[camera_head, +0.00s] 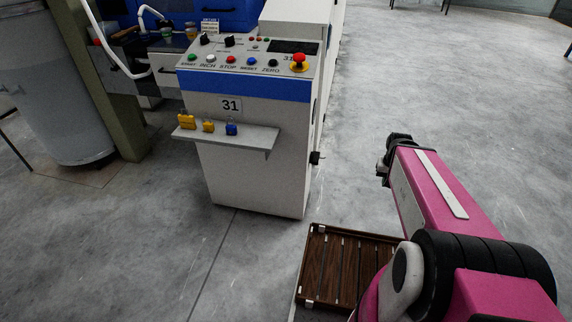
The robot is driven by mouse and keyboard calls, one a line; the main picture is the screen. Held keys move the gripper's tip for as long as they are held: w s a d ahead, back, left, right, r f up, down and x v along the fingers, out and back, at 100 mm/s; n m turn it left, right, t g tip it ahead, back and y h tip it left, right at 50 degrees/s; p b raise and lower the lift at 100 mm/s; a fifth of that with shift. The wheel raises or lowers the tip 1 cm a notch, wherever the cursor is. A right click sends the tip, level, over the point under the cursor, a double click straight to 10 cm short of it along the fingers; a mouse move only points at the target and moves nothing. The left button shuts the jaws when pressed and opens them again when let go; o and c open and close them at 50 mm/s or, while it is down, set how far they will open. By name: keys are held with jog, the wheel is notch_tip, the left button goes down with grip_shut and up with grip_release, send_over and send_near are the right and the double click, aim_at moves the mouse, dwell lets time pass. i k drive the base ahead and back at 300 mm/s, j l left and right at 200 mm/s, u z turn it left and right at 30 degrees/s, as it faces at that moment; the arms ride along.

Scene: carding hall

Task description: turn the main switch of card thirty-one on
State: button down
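The card cabinet (255,165), white with a blue band, stands upright left of centre and bears the number 31. A small black fitting (316,157) sticks out of its right side; it may be the main switch, but its face and position are hidden from this angle. Two black knobs (229,41) sit on the sloped control panel (218,60); their settings are too small to read. My magenta arm is at the right. Its black end, my gripper (384,166), is apart from the cabinet, to the right of the side fitting. Its fingers cannot be made out.
The panel has several coloured buttons and a red emergency knob (299,60). A shelf (245,140) holds two yellow padlocks (187,121) and a blue one (231,129). A brown slatted tray (340,262) is low beside my arm. A grey bin (55,95) stands left. Floor is clear right.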

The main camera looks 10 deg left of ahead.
aim_at(315, 156)
jog(key=i+u, duration=0.35)
jog(key=i+l+u, duration=0.1)
jog(key=u, duration=0.25)
jog(key=i+l+u, duration=0.15)
jog(key=u, duration=0.15)
jog(key=k+l+u, duration=0.1)
jog(key=k+l, duration=0.15)
jog(key=k, duration=0.15)
jog(key=k+l+u, duration=0.1)
jog(key=k+l, duration=0.15)
jog(key=k, duration=0.1)
